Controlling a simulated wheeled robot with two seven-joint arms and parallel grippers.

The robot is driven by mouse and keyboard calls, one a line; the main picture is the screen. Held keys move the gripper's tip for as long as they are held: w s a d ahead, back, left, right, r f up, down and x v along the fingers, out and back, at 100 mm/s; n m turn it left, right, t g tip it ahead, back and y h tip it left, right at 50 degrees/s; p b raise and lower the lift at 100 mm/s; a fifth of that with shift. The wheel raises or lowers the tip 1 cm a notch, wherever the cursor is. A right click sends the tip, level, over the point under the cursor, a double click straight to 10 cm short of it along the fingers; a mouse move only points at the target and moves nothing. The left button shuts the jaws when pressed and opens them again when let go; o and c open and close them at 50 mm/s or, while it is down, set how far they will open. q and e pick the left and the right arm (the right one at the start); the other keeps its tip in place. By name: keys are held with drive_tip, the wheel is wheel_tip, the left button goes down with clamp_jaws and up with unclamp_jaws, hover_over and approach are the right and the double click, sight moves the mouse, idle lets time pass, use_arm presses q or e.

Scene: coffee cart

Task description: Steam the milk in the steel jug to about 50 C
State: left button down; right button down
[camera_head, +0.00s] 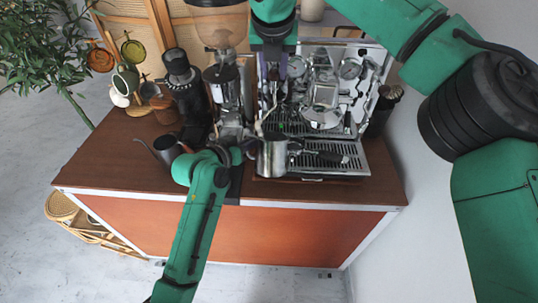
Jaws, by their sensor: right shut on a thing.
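The steel jug (272,157) stands upright at the front left of the espresso machine (325,95), over the edge of its drip tray. My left gripper (246,150) is beside the jug's left side, at its handle; I cannot tell whether its fingers are closed on it. My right gripper (274,95) reaches down from above at the machine's left side, above and behind the jug. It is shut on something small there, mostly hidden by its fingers. The milk and the steam wand's tip cannot be made out.
A portafilter (328,156) lies on the drip tray (352,170). A grinder (222,85) stands left of the machine, with a dark kettle (168,150) in front. Cups hang at the back left. The wooden counter's (110,165) front left is clear.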

drive_tip(key=shift+s+f, duration=0.25)
drive_tip(key=shift+f, duration=0.3)
drive_tip(key=shift+s+f, duration=0.2)
drive_tip(key=shift+f, duration=0.35)
drive_tip(key=shift+s+f, duration=0.1)
drive_tip(key=shift+f, duration=0.5)
drive_tip(key=c, duration=0.6)
unclamp_jaws()
drive_tip(key=shift+c, duration=0.2)
wheel_tip(320, 180, up, 8)
drive_tip(key=shift+r, duration=0.1)
